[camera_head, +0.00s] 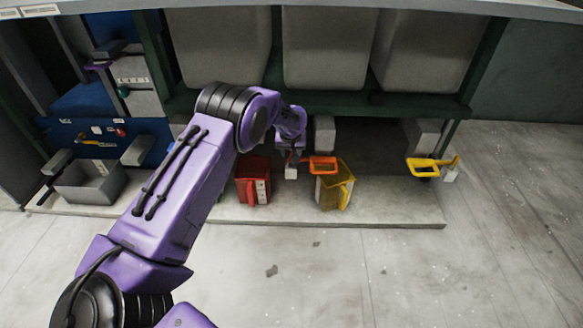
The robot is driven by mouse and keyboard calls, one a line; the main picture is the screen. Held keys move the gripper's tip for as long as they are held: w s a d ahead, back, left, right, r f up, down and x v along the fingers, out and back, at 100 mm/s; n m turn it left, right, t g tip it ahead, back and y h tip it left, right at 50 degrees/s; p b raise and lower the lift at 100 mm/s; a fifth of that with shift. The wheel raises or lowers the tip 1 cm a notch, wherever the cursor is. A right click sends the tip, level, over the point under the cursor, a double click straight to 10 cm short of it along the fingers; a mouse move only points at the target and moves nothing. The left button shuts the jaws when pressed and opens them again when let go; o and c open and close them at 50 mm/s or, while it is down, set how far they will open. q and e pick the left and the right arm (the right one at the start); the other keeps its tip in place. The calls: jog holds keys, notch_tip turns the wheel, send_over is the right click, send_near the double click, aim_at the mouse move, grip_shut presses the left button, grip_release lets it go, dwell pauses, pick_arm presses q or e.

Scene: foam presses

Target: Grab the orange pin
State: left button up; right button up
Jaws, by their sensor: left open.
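An orange loop-shaped piece (323,160), which looks like the orange pin, shows at the top of a yellow holder (336,190) on the low ledge. I cannot tell how the two are joined. My left arm reaches in from the lower left, and my left gripper (291,168) is just left of the orange piece, pointing down. It is open and appears empty and apart from the orange piece. Its fingers are small and partly dark in this view. My right gripper is not in view.
A red holder (254,182) stands left of my gripper. A yellow loop handle (424,174) sticks out at the right. Grey foam blocks (325,48) fill the shelf above. A grey bin (88,190) stands at the left. The floor (400,270) in front is clear.

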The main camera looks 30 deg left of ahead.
aim_at(291, 163)
pick_arm(q)
jog(key=x, duration=0.3)
jog(key=shift+s+f+b, duration=0.1)
jog(key=shift+b, duration=0.25)
grip_shut()
jog(key=shift+r, duration=0.25)
